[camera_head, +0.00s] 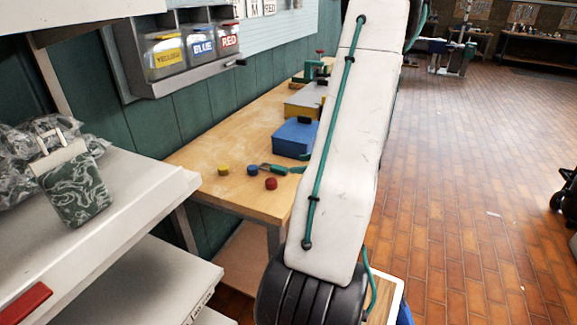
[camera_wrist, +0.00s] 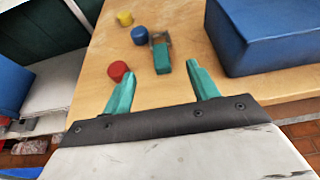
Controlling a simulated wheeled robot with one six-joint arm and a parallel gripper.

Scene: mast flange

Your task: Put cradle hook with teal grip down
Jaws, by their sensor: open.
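The cradle hook with the teal grip (camera_wrist: 163,60) lies on the wooden bench, its grey metal end pointing away from my gripper (camera_wrist: 160,75) in the wrist view. My gripper is open, with its two teal fingers spread apart. The grip's near end lies just ahead of the gap between the fingertips, and neither finger appears to touch it. In the head view the hook (camera_head: 278,169) shows left of my arm, which hides most of my gripper.
Near the hook on the bench (camera_head: 215,190) are a yellow piece (camera_wrist: 125,18), a blue piece (camera_wrist: 140,35) and a red piece (camera_wrist: 119,70). A blue box (camera_wrist: 270,40) stands to the right. Labelled bins (camera_head: 195,45) hang above the bench; a shelf unit (camera_head: 120,205) is at left.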

